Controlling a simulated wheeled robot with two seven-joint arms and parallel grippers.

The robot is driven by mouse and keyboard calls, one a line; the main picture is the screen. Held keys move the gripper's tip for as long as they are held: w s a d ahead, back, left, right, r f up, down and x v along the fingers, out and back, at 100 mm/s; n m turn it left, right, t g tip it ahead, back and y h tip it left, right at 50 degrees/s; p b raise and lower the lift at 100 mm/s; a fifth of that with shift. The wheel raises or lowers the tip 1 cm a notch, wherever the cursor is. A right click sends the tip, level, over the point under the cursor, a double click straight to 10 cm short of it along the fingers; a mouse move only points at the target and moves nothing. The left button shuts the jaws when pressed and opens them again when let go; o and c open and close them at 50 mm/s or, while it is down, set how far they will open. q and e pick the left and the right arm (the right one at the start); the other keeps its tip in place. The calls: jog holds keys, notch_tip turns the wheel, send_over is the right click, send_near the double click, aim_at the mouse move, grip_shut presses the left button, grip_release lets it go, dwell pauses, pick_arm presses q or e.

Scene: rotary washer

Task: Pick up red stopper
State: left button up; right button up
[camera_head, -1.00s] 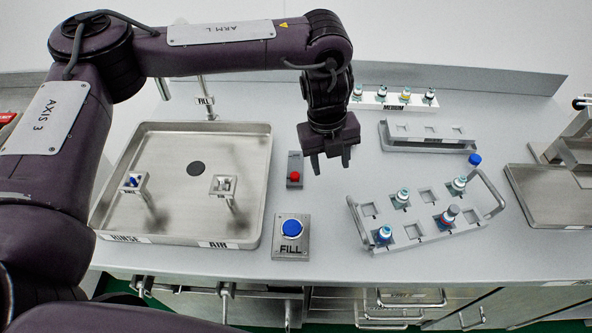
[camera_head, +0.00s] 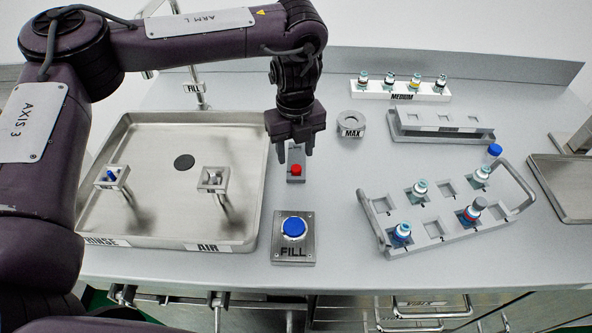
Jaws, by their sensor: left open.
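My right gripper is not in view.
The steel sink tray (camera_head: 150,205) lies left. A MAX ring (camera_head: 351,120), a vial rack (camera_head: 430,232), an empty rack (camera_head: 442,131) and MEDIUM vials (camera_head: 400,92) stand right. Counter between block and vial rack is clear.

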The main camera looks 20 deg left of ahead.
aim_at(296, 168)
pick_arm(q)
notch_tip(296, 168, down, 4)
jog(key=shift+s+d+f+p, duration=0.1)
jog(key=shift+s+d+p, duration=0.05)
jog(key=shift+p, duration=0.3)
jog(key=shift+c, duration=0.5)
grip_shut()
